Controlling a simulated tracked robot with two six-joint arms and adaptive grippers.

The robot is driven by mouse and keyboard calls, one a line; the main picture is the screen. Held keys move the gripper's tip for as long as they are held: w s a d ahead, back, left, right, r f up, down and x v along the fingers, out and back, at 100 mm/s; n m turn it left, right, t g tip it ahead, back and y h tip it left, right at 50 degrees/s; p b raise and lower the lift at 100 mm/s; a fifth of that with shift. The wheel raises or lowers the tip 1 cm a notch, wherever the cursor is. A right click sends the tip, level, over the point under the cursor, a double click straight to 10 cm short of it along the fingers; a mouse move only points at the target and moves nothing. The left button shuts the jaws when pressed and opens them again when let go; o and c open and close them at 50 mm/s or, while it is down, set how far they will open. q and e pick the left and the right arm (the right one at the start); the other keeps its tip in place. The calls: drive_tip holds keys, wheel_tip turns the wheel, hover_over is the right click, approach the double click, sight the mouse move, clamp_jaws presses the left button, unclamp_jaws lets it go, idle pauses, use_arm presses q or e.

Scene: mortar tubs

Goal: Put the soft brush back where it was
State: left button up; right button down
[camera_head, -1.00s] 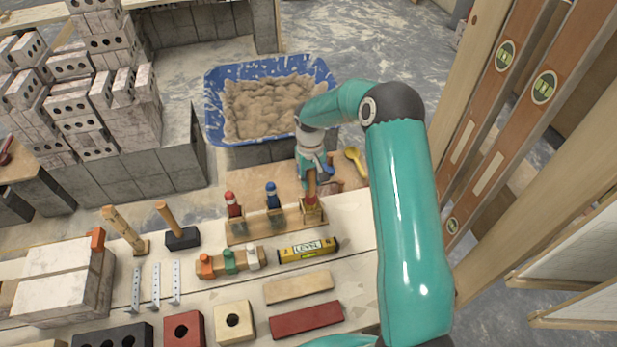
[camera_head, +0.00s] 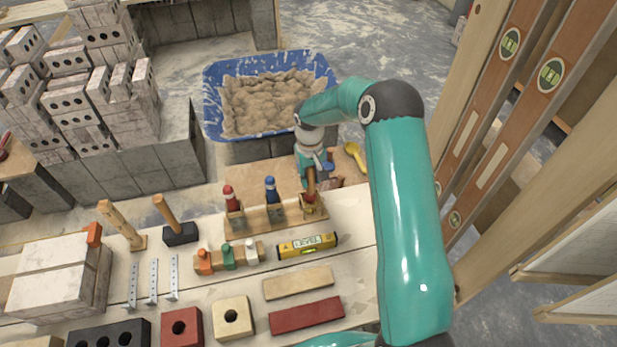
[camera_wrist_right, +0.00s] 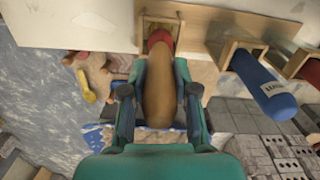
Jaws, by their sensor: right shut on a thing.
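My right gripper (camera_head: 313,172) is shut on the handle of the soft brush (camera_head: 310,190), above the right end of a wooden rack (camera_head: 268,217). In the right wrist view the brush (camera_wrist_right: 162,95) has a tan handle and a red collar. Its collar end is at the mouth of a square wooden holder (camera_wrist_right: 152,22) of the rack; the bristles are hidden, so I cannot tell how deep it sits. A blue-handled brush (camera_head: 270,189) and a red-handled brush (camera_head: 231,197) stand in the rack's other holders. My left gripper is not in view.
A blue tub (camera_head: 212,115) of mortar stands behind the rack. A yellow level (camera_head: 307,246), a row of small coloured pieces (camera_head: 228,257) and a hammer (camera_head: 178,232) lie in front and left. A yellow scoop (camera_head: 354,155) lies right of the gripper.

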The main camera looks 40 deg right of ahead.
drive_tip(key=shift+f, duration=0.3)
drive_tip(key=c, duration=0.8)
unclamp_jaws()
